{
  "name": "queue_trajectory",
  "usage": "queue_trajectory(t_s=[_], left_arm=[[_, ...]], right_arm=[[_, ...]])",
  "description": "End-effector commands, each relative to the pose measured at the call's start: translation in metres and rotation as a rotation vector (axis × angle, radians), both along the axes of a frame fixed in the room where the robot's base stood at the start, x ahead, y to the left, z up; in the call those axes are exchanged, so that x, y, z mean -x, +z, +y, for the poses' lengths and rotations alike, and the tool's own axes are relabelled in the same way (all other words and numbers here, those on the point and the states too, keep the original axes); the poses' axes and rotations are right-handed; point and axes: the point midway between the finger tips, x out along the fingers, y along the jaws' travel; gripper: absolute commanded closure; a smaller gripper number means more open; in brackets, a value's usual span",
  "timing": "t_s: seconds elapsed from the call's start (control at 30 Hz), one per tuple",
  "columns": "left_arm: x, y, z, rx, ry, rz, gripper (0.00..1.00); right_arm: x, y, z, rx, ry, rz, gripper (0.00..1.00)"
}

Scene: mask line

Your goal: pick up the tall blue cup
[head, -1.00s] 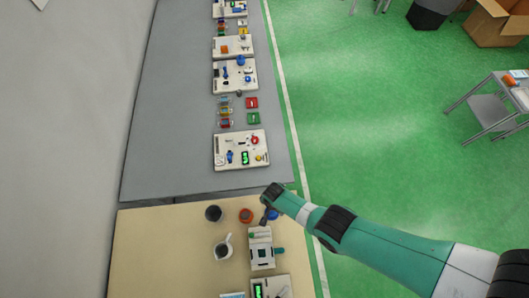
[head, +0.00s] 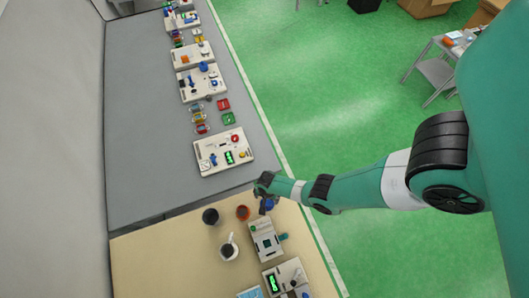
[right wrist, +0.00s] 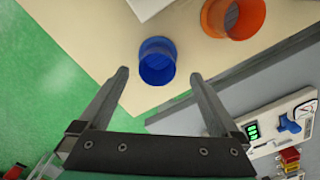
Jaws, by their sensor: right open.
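The tall blue cup (right wrist: 157,62) shows in the right wrist view near the edge of the beige tabletop, seen from above into its opening. My right gripper (right wrist: 160,75) is open. Its two fingertips lie left and right of the cup in that picture, with visible gaps on both sides; I cannot tell the height between them. In the head view the gripper hides part of the blue cup (head: 268,205) at the table's far right corner. My left gripper is not in view.
An orange cup (head: 243,213) stands close left of the blue cup. A dark cup (head: 210,216) and a white mug (head: 229,248) stand farther left. A beige device (head: 266,240) lies just nearer. The grey table (head: 150,150) adjoins the far edge.

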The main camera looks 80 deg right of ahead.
Motion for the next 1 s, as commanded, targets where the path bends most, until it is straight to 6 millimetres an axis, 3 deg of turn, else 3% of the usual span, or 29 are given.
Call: queue_trajectory(t_s=[0.23,0.53,1.0], left_arm=[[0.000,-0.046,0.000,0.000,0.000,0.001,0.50],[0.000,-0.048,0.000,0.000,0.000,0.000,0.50],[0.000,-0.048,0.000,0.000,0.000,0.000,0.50]], right_arm=[[0.001,-0.046,0.002,0.000,0.002,0.000,0.02],[0.001,-0.048,0.002,0.000,0.002,0.000,0.02],[0.001,-0.048,0.002,0.000,0.002,0.000,0.84]])
